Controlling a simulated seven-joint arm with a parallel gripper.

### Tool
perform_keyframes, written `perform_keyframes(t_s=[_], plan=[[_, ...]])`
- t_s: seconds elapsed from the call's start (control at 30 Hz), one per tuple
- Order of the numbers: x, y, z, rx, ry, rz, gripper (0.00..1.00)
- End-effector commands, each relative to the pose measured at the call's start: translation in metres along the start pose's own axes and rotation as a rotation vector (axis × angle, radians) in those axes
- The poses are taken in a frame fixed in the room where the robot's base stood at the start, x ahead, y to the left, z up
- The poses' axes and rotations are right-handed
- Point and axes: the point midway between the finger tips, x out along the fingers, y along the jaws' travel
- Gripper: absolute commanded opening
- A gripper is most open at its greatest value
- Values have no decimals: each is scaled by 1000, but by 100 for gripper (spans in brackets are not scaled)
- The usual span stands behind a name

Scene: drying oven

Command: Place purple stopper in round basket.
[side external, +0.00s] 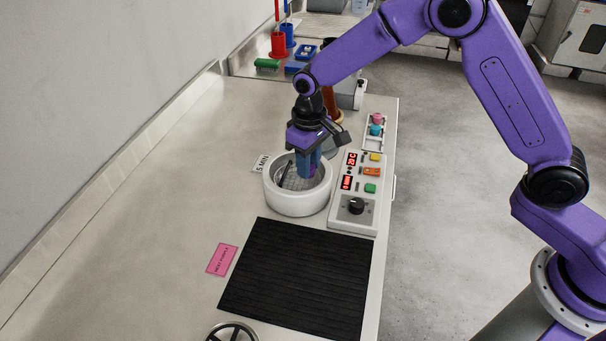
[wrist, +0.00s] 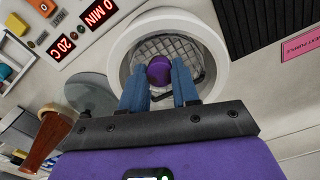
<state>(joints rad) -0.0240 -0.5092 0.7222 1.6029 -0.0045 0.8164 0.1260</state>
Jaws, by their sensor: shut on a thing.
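The purple stopper (wrist: 159,68) is between the blue fingertips of my gripper (wrist: 160,84), which is shut on it. In the wrist view the stopper shows in front of the mesh floor of the round basket (wrist: 215,45). The basket is a white round tub with a grey mesh inside, and it also shows in the side view (side external: 297,205). There my gripper (side external: 308,170) points down into the basket's opening. The fingers mostly hide the stopper in that view. I cannot tell whether the stopper touches the mesh.
A control panel (side external: 357,200) with red displays, buttons and a black knob stands right of the basket. A black mat (side external: 298,277) and a pink label (side external: 222,260) lie in front. A grey disc (wrist: 92,95) is beside the basket. The bench's left side is clear.

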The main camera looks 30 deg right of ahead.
Motion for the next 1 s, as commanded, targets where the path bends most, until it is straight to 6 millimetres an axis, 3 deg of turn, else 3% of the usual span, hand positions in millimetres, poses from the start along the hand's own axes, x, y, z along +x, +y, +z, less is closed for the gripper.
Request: perform_keyframes(t_s=[0.33,0.57,0.97,1.0], plan=[[18,0,-15,-1,0,0,0],[47,-1,-15,-1,-2,0,0],[52,0,-15,-1,-1,0,0],[52,0,-15,-1,0,0,37]])
